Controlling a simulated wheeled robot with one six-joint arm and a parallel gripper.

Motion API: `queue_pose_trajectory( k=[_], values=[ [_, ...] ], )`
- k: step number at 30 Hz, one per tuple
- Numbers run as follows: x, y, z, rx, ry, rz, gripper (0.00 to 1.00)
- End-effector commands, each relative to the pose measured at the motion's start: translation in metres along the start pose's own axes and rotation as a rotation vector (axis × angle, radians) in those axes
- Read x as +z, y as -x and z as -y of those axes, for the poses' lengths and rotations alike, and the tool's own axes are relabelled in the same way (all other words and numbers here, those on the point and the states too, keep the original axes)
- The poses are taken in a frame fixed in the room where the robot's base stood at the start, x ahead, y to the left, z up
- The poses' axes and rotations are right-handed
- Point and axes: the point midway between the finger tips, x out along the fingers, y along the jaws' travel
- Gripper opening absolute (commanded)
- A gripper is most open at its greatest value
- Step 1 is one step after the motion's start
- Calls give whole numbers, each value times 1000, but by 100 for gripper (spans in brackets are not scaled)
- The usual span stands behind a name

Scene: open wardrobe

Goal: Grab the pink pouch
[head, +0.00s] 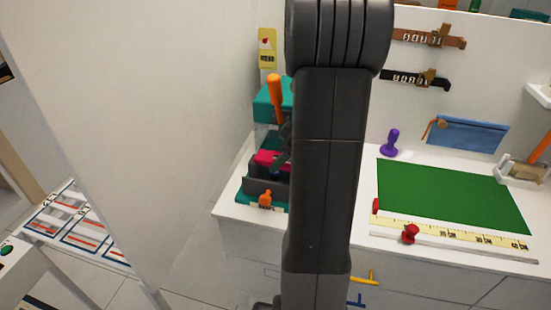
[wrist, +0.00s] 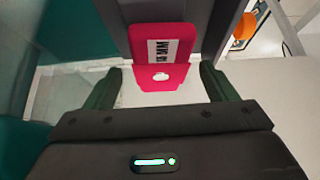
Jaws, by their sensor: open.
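The pink pouch (wrist: 165,40) shows in the wrist view, upright, with a white label in black print and a pale round mark on its lower flap. It stands against a dark grey holder (wrist: 118,18). My gripper (wrist: 160,70) is open, with one dark green finger on each side of the pouch's lower part. I cannot tell whether the fingers touch it. In the head view a pink patch of the pouch (head: 268,157) shows in the dark and teal stand, partly hidden by my arm. My gripper is mostly hidden there.
A teal surface (wrist: 60,30) is close on the left in the wrist view. In the head view a white wardrobe panel (head: 150,120) stands left of the stand. A green mat (head: 450,192), purple stamp (head: 390,142) and blue pouch (head: 467,134) are to the right.

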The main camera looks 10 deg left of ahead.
Motion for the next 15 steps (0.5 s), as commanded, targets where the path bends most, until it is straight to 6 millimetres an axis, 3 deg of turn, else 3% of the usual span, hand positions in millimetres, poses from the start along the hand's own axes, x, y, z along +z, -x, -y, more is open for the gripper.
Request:
queue_pose_trajectory(
  k=[9, 15],
  values=[
    [0, -6, 0, 1, 0, 0, 76],
    [0, -6, 0, 1, 0, 0, 37]
  ],
)
